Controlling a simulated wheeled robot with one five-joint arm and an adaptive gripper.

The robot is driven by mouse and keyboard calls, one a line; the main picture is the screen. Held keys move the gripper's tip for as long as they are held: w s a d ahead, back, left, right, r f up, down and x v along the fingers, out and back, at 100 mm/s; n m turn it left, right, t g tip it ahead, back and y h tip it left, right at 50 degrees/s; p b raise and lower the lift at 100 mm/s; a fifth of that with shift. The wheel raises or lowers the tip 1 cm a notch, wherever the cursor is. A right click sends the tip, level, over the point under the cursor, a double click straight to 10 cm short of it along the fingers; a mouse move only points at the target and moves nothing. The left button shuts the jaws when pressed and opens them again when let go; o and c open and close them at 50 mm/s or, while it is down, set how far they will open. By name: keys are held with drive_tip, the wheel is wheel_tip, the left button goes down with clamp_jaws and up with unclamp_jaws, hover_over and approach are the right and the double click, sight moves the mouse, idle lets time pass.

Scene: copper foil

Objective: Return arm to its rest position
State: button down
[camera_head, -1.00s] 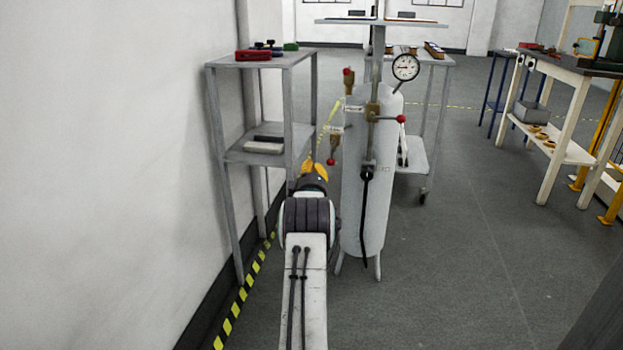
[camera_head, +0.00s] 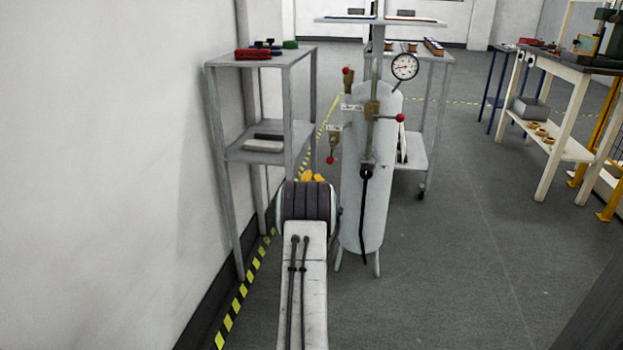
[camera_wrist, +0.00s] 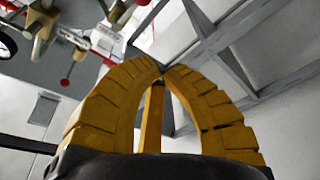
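My gripper (camera_wrist: 163,72) has ribbed yellow fingers whose tips come together in the wrist view, with nothing seen held between them. In the head view only its yellow fingertips (camera_head: 313,177) show above my dark ribbed wrist joint; the rest is hidden behind the arm. My white arm points forward and away from the body, between the grey shelf on the left and the white tank on the right.
The grey shelf (camera_head: 219,136) stands by the left wall. The white tank (camera_head: 362,205), with valves and a gauge (camera_head: 405,67), stands close to the right of my arm. A wooden workbench (camera_head: 556,150) is farther right. Open floor (camera_head: 460,230) lies between.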

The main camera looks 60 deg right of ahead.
idle(0.6)
